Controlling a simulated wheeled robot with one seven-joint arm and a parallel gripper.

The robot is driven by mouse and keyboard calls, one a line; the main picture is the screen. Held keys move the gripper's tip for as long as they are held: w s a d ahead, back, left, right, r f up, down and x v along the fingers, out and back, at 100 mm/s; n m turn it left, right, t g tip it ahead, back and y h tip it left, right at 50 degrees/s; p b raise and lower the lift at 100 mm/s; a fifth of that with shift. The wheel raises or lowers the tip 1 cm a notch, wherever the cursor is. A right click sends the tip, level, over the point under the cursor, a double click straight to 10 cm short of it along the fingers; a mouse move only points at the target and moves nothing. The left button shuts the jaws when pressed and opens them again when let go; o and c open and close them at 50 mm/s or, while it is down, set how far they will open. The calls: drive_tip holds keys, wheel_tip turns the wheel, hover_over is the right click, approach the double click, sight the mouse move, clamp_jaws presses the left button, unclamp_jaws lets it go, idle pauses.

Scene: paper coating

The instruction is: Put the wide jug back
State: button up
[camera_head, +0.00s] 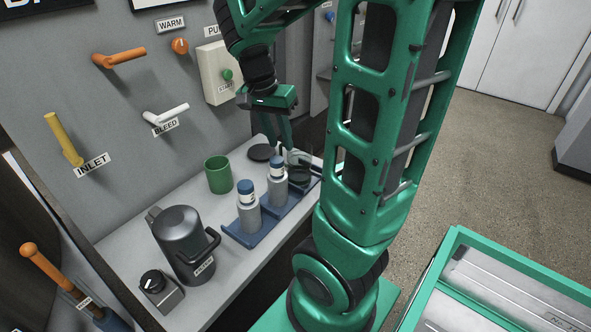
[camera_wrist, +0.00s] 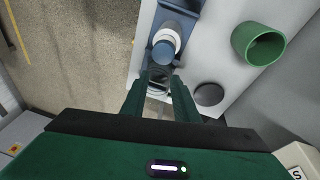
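A clear glass vessel (camera_head: 300,158), which may be the wide jug, stands at the far end of the worktop, behind the two blue-capped bottles. It is partly hidden by my arm. My gripper (camera_head: 286,143) points down at its left side. In the wrist view, a clear, dark-rimmed shape (camera_wrist: 159,82) shows between my fingertips (camera_wrist: 160,88). A gap shows between the fingers, but I cannot tell whether they touch the vessel. A black round pad (camera_head: 260,152) lies just left of the gripper and also shows in the wrist view (camera_wrist: 209,94).
A green cup (camera_head: 218,174) stands left of the pad. Two bottles (camera_head: 249,206) (camera_head: 277,181) stand on blue trays (camera_head: 240,236). A dark lidded pitcher (camera_head: 182,243) and small knobbed box (camera_head: 160,290) are nearer. The panel wall (camera_head: 95,200) has projecting levers.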

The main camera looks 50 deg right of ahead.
drive_tip(key=s+a+n+y, duration=0.1)
drive_tip(key=s+a+n, duration=0.2)
drive_tip(key=s, duration=0.4)
drive_tip(key=s+a+n+y, duration=0.2)
drive_tip(key=s+a+n, duration=0.2)
drive_tip(key=s, duration=0.3)
drive_tip(key=shift+f+n+t, duration=0.4)
drive_tip(key=shift+n, duration=0.5)
drive_tip(key=shift+w+f, duration=0.25)
drive_tip(key=shift+w, duration=0.3)
